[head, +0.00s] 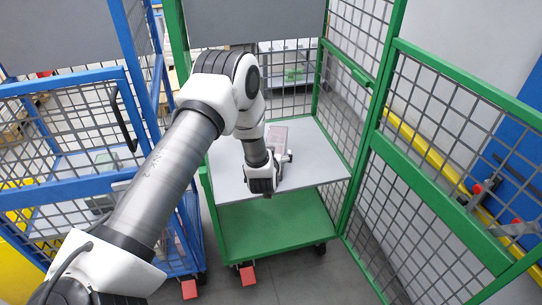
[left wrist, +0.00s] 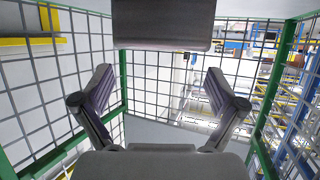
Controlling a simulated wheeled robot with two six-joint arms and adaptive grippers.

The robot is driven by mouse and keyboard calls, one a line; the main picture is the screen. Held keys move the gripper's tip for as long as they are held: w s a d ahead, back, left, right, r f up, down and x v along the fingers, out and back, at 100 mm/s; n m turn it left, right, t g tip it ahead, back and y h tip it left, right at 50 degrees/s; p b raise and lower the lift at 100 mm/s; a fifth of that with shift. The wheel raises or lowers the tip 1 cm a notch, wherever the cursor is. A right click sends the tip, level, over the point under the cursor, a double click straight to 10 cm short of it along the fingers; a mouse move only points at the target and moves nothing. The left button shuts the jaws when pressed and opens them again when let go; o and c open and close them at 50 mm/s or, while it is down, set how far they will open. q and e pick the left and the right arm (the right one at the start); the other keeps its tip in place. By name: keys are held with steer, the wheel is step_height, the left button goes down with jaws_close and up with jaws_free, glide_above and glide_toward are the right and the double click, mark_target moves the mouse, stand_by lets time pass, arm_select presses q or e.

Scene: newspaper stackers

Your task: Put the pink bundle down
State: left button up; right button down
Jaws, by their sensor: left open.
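The pink bundle (head: 278,136) is a small, dull pinkish block at the grey shelf (head: 325,165) of the green cage cart, just beyond my left gripper. My left gripper (head: 284,157) is at the shelf, close to the bundle; the wrist partly hides where they meet. In the left wrist view the two fingers of my left gripper (left wrist: 158,78) stand wide apart, with nothing between them. A dark greyish block (left wrist: 162,28) fills the top middle there; I cannot tell if it is the bundle. My right gripper is not in view.
Green mesh walls (head: 345,65) enclose the shelf at the back and right; an open green mesh gate (head: 440,165) stands at front right. A green lower deck (head: 270,225) lies below. A blue cage cart (head: 70,80) stands close on the left. The shelf's right part is clear.

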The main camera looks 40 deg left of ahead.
arm_select(q)
steer(key=s+d+f+m+g+h, duration=0.25)
steer(key=s+d+f, duration=0.35)
steer(key=s, duration=0.4)
steer(key=s+d+f+m+g+h, duration=0.1)
steer(key=s+d+f+g+h, duration=0.15)
steer(key=s+d+f, duration=0.6)
steer(key=s+d+m+g+h, duration=0.1)
steer(key=s+g, duration=0.6)
steer(key=s, duration=1.4)
steer(key=shift+s+d+r, duration=0.15)
steer(key=shift+s+d, duration=0.2)
steer(key=shift+d, duration=0.35)
